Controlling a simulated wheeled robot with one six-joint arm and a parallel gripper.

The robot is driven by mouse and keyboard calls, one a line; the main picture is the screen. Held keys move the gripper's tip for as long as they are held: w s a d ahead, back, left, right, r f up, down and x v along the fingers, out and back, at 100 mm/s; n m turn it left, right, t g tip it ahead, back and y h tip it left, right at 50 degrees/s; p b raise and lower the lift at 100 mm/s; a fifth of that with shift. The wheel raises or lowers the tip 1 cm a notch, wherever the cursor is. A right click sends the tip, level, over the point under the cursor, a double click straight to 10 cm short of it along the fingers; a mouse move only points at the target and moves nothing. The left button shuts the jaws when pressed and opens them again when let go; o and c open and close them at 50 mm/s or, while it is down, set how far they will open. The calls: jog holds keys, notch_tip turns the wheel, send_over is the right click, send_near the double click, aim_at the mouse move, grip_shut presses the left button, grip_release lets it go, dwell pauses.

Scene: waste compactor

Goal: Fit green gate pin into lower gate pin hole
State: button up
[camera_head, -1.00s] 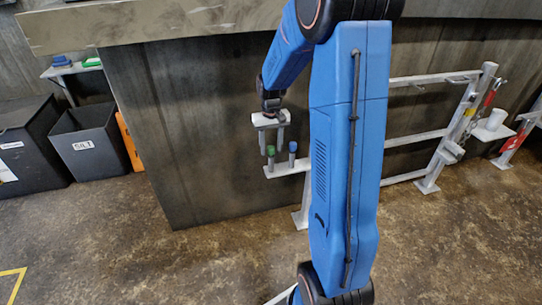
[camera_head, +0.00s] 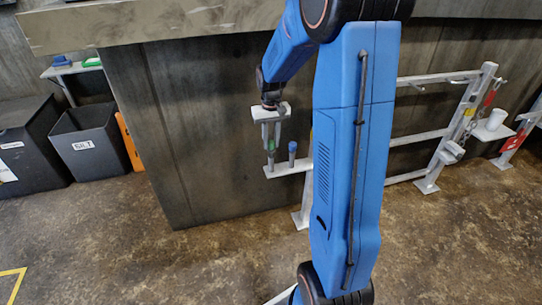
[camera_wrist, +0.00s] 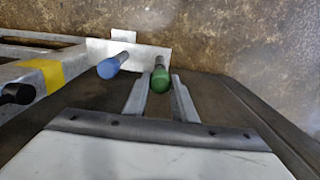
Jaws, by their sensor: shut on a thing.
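The green gate pin (camera_head: 271,146) stands upright at a small pale shelf plate (camera_head: 284,169). My gripper (camera_head: 271,137) reaches down from above and is shut on the green pin near its top. In the wrist view the green head (camera_wrist: 160,79) shows between the two grey fingers of my gripper (camera_wrist: 161,88). A blue pin (camera_head: 292,149) stands upright just right of it, apart from the fingers; its blue head also shows in the wrist view (camera_wrist: 109,67). I cannot make out the lower gate pin hole.
A pale metal gate (camera_head: 420,138) with a post (camera_head: 462,125) stands to the right, partly behind my arm. A dark wall (camera_head: 200,130) is behind the pins. Dark bins (camera_head: 90,140) stand at the left. The floor in front is clear.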

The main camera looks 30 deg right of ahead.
jog(key=shift+r, duration=3.85)
jog(key=shift+w, duration=0.1)
